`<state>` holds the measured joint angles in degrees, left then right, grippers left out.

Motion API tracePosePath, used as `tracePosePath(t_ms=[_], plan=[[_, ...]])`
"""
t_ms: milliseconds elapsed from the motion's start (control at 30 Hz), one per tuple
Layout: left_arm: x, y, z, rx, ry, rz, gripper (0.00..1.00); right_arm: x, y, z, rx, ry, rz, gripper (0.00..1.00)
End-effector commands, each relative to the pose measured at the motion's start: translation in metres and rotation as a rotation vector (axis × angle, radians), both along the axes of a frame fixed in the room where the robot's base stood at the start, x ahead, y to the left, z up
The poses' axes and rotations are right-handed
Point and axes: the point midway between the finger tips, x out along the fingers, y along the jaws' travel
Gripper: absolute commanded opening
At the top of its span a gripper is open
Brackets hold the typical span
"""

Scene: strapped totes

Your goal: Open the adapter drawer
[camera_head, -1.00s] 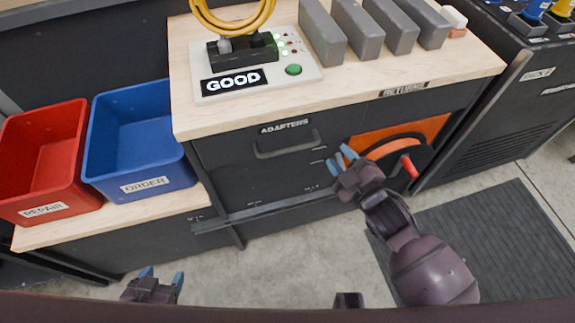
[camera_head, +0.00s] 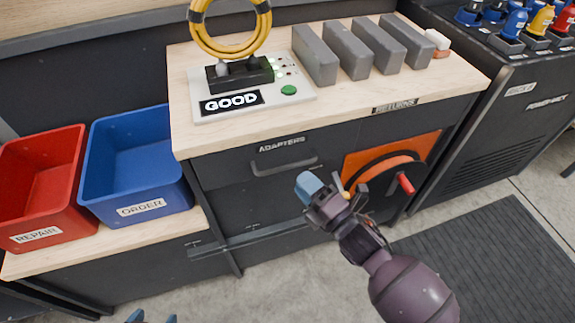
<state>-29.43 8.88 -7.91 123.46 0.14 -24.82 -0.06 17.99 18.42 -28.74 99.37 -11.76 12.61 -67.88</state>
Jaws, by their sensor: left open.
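The adapter drawer (camera_head: 225,173) is a dark drawer front labelled ADAPTERS, under the wooden worktop. It looks shut, its front flush with the cabinet. Its dark bar handle (camera_head: 284,166) is clear in view. My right gripper (camera_head: 312,186) is in front of the cabinet, just below and right of the handle in the picture. Its blue fingertip points toward the drawer, and I see no contact with the handle. The view does not show whether its fingers are apart. My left gripper (camera_head: 151,317) is open and low at the bottom edge, mostly cut off, far from the drawer.
A blue ORDER bin (camera_head: 147,202) and a red REPAIR bin (camera_head: 40,228) stand on a lower shelf at left. A tester marked GOOD (camera_head: 212,113) with a yellow cable coil (camera_head: 230,50) sits on the worktop (camera_head: 340,106). An orange panel with a reel (camera_head: 416,147) is right of the drawer.

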Motion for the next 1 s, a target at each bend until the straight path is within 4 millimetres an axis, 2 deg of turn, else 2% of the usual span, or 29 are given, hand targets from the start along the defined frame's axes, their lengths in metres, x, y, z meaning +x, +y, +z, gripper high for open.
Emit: tracePosePath(t_ms=[200,400,800,867,1000], plan=[[-0.003,0.0,-0.006,0.001,0.011,-0.002,0.64,0.027,0.024,0.005,0.0,0.003,0.0,0.37],[-0.002,0.002,-0.006,0.006,0.01,-0.005,0.64,0.042,0.036,0.008,0.0,0.003,0.0,0.37],[0.001,0.003,-0.005,0.008,0.005,-0.005,0.64,0.046,0.04,0.011,-0.001,0.002,0.0,0.37],[0.001,0.003,-0.005,0.007,0.005,-0.005,0.64,0.046,0.04,0.01,-0.001,0.002,0.0,0.29],[0.001,0.003,-0.005,0.007,0.005,-0.005,0.64,0.046,0.04,0.01,-0.001,0.002,0.0,0.08]])
